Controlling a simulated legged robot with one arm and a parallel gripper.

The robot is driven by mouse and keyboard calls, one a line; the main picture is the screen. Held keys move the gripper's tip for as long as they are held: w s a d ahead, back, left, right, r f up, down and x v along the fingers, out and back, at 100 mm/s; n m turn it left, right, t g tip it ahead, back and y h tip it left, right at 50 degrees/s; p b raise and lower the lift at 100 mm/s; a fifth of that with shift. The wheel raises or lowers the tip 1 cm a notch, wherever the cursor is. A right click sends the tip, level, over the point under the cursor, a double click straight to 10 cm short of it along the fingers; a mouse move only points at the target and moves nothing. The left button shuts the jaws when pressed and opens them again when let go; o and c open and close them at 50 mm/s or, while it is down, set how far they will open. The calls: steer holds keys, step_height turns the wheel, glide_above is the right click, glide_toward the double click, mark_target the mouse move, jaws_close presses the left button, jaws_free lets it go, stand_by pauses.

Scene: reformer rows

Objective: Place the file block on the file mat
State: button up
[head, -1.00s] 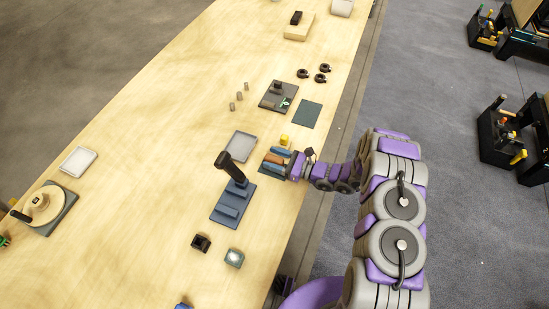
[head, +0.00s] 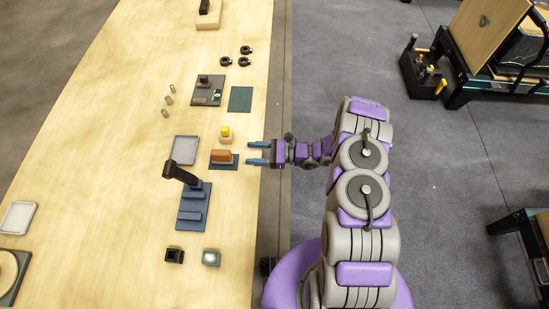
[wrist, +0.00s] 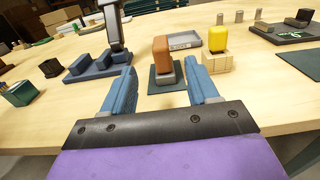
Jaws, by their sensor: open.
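The file block, an orange-brown block (head: 221,155), rests on a small dark green file mat (head: 232,165) near the table's right edge. In the wrist view the block (wrist: 162,58) stands upright on the mat (wrist: 156,87), beyond the fingertips. A pale grey part shows at its base. My gripper (head: 258,153) is open and empty, to the right of the mat, with its blue fingers pointing at the block. In the wrist view my gripper (wrist: 163,82) has its fingers spread, with the block apart from both.
A blue stepped stand with a black handle (head: 193,207) is just below the mat. A yellow-topped wooden block (head: 225,139) and a grey tray (head: 184,150) stand close by. Another green mat (head: 240,99) lies bare farther up.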

steer(key=s+r+n+g+h, duration=0.35)
steer(key=s+r+n, duration=0.3)
steer(key=r, duration=0.55)
steer(key=s+r+n+g+h, duration=0.3)
steer(key=s+r+n+g, duration=0.3)
steer(key=r, duration=0.5)
steer(key=s+d+r+n+t+h, duration=0.3)
steer(key=s+d+r+h, duration=0.1)
steer(key=s+d, duration=0.5)
steer(key=s+d+r+n+t+h, duration=0.3)
steer(key=s+d+r+h, duration=0.2)
steer(key=s+d+h, duration=0.2)
steer(key=s+d, duration=0.2)
steer(key=s, duration=0.2)
steer(key=shift+s+d+r, duration=0.25)
steer(key=shift+d, duration=0.1)
steer(key=shift+t+h, duration=0.25)
